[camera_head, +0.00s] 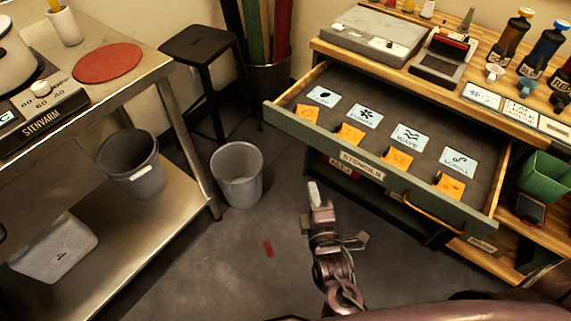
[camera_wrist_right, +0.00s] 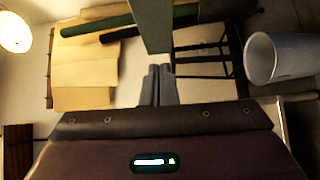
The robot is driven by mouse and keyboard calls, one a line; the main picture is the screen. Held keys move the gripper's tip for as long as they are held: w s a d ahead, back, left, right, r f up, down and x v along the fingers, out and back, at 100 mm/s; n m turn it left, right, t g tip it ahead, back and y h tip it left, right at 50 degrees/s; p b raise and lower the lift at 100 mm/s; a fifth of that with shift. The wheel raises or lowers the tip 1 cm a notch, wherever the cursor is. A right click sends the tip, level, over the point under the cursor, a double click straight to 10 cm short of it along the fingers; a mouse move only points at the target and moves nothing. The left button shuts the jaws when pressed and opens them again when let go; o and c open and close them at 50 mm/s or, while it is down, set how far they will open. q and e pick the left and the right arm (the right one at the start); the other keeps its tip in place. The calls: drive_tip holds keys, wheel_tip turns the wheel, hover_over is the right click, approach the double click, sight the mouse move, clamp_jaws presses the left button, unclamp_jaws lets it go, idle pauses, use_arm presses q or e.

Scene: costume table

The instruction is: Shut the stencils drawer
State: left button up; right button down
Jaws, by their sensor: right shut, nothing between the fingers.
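The stencils drawer, labelled STENCILS on its green front (camera_head: 362,165), is pulled out of the workbench at the right. Blue stencil cards and orange tabs lie in it in two rows. A brass-coloured bar handle (camera_head: 432,213) is on the right part of the front. My right gripper (camera_head: 314,190) is shut and empty, in front of the drawer and left of the label in the picture; I see no contact. In the right wrist view its fingers (camera_wrist_right: 158,85) are together, near a grey-green slab that I cannot identify surely. My left gripper is not in view.
The workbench top (camera_head: 398,82) carries a grey case, a stamp device and bottles. A grey bin (camera_head: 237,175) and a black stool (camera_head: 198,45) stand left of the drawer. A metal table (camera_head: 140,65) is at the left. The floor between is mostly clear, with a small red piece (camera_head: 268,249).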

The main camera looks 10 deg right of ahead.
approach(311, 138)
drive_tip(key=w+a, duration=0.3)
drive_tip(key=w+d, duration=0.2)
drive_tip(key=shift+w+d+b, duration=0.1)
drive_tip(key=shift+d+b, duration=0.2)
drive_tip(key=shift+d, duration=0.1)
drive_tip(key=shift+w+d, duration=0.25)
drive_tip(key=shift+d, duration=0.1)
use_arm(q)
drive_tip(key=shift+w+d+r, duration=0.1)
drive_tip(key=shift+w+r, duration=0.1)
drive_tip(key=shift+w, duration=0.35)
